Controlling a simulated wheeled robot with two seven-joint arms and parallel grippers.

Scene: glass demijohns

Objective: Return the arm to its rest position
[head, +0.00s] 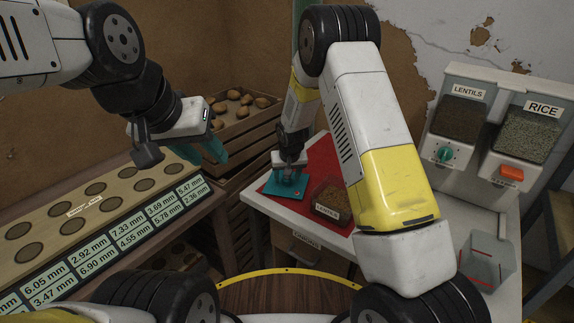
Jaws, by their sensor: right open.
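My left gripper (207,152) has teal fingers and hangs at the left, in front of a wooden crate and above the far end of the labelled board. It holds nothing that I can see, and the gap between its fingers is not clear. My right arm reaches across the middle of the view. My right gripper (285,186), also teal, is open and points down over the red mat (325,155) on the white table (310,222). It is left of an open container of lentils (332,200) and appears apart from it. Nothing shows between its fingers.
A board with several round recesses (112,203) and millimetre labels lies at left. A crate of potato-like items (236,135) stands behind. Lentils (458,118) and rice (526,135) dispensers stand at right, above a clear container (490,263). A round wooden surface (285,295) is in front.

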